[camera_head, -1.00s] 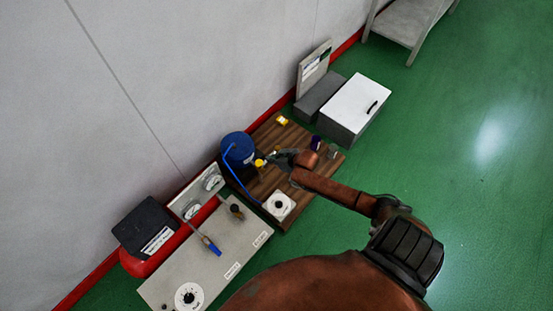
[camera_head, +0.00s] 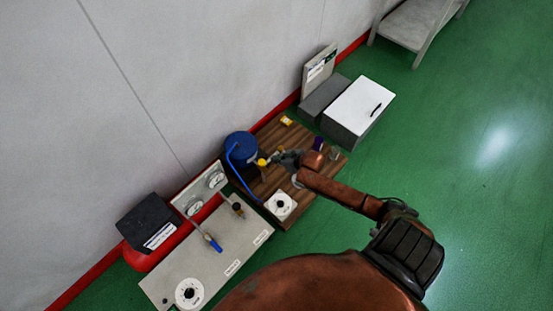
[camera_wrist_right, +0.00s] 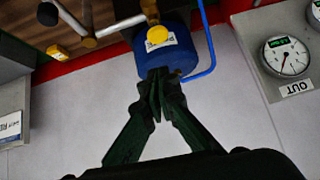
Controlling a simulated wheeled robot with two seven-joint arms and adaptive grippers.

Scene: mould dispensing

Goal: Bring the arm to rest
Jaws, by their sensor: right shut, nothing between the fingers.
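My right arm (camera_head: 345,193) reaches from the lower right over the wooden board (camera_head: 268,137). Its gripper (camera_head: 274,158) is over the board, near the blue canister (camera_head: 240,148). In the right wrist view the gripper's two fingers (camera_wrist_right: 158,80) meet at the tips, with nothing between them. The blue canister (camera_wrist_right: 170,62) shows behind the fingertips there, with a yellow round cap (camera_wrist_right: 157,36) in front of it. I cannot tell whether the fingers touch anything. My left gripper is in neither view.
A grey panel (camera_head: 225,258) with gauges and a blue-handled hose lies left of the board. A white-topped box (camera_head: 360,104) stands beyond the board. A blue hose (camera_wrist_right: 209,40) runs from the canister. The green floor (camera_head: 470,200) on the right is open.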

